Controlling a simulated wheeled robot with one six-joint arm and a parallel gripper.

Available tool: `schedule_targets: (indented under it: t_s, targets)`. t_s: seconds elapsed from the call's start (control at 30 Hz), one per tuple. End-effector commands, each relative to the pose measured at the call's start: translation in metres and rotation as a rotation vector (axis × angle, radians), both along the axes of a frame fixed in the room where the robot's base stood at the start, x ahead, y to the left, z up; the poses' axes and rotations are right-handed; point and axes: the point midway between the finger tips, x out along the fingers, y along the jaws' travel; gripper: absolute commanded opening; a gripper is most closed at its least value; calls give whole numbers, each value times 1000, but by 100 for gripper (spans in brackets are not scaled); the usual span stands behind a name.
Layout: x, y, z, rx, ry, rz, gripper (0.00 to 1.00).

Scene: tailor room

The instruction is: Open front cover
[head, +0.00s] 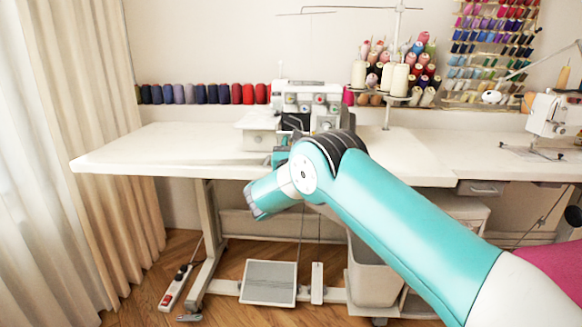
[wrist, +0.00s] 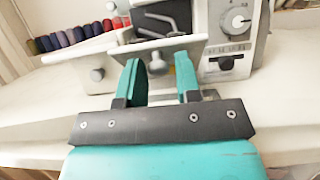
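The white overlock sewing machine (head: 308,95) stands on the white table; its right side with a dial shows in the wrist view (wrist: 232,40). Its front cover (wrist: 180,43) is a pale panel tilted outward and down, with a dark space and metal parts above it. A round grey knob (wrist: 155,68) is under the panel's edge. My gripper (wrist: 157,66) is open, its two teal fingers apart just in front of the cover, with the knob seen between them. I cannot tell if a finger touches the panel. In the head view my arm hides the gripper and the cover's lower part.
The white table (head: 150,145) is clear to the left of the machine. Thread spools (head: 200,94) line the back edge. A cone stand (head: 395,80) is behind right, and another sewing machine (head: 553,115) stands far right. A foot pedal (head: 268,282) is on the floor.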

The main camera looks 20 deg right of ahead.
Motion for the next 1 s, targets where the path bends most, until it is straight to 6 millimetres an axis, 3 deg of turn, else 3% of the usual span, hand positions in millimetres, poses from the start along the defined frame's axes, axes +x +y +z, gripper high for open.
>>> schedule_targets:
  t_s: [0.2, 0.67, 1.0]
  targets:
    - [-42, 20, -23, -7, 4, 5, 31]
    - [-64, 28, -36, 0, -2, 3, 31]
    - [-94, 41, -51, 1, 0, 1, 31]
